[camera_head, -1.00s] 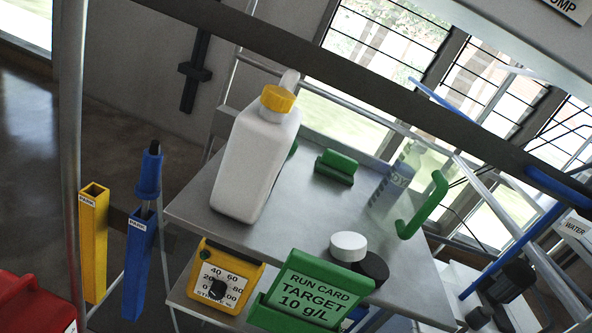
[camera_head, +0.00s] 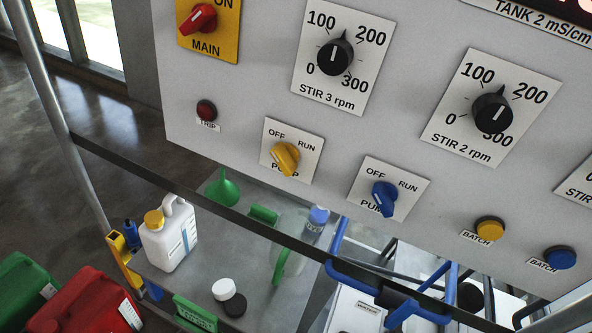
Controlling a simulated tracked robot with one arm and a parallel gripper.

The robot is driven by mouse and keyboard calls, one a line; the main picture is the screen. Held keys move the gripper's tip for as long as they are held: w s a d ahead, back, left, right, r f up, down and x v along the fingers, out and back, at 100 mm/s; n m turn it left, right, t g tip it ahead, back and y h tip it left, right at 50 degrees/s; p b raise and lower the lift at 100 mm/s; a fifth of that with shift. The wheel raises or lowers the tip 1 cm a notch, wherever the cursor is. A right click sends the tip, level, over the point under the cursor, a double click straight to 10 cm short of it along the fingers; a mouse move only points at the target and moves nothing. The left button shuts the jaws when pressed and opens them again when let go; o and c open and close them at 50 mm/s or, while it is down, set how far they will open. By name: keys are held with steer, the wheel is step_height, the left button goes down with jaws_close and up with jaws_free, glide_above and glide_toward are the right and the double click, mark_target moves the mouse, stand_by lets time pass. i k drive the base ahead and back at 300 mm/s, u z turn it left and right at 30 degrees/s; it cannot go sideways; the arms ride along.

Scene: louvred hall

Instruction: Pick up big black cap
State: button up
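A black cap (camera_head: 235,305) lies on the grey bench top (camera_head: 255,265), low and left of centre in the view. It is a flat dark disc. A smaller-looking white cap (camera_head: 223,290) is right beside it and overlaps its upper left edge in the picture; I cannot tell if they touch. My gripper is not in view.
A control panel (camera_head: 250,100) with knobs fills the upper view. A dark rail (camera_head: 185,196) crosses between me and the bench. The bench holds a white jug (camera_head: 168,243), green funnel (camera_head: 222,188) and blue-capped bottle (camera_head: 317,222). Red (camera_head: 85,305) and green (camera_head: 25,285) containers stand left.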

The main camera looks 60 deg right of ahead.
mark_target(236, 306)
steer(key=k, duration=1.55)
steer(key=z, duration=0.45)
steer(key=i, duration=0.95)
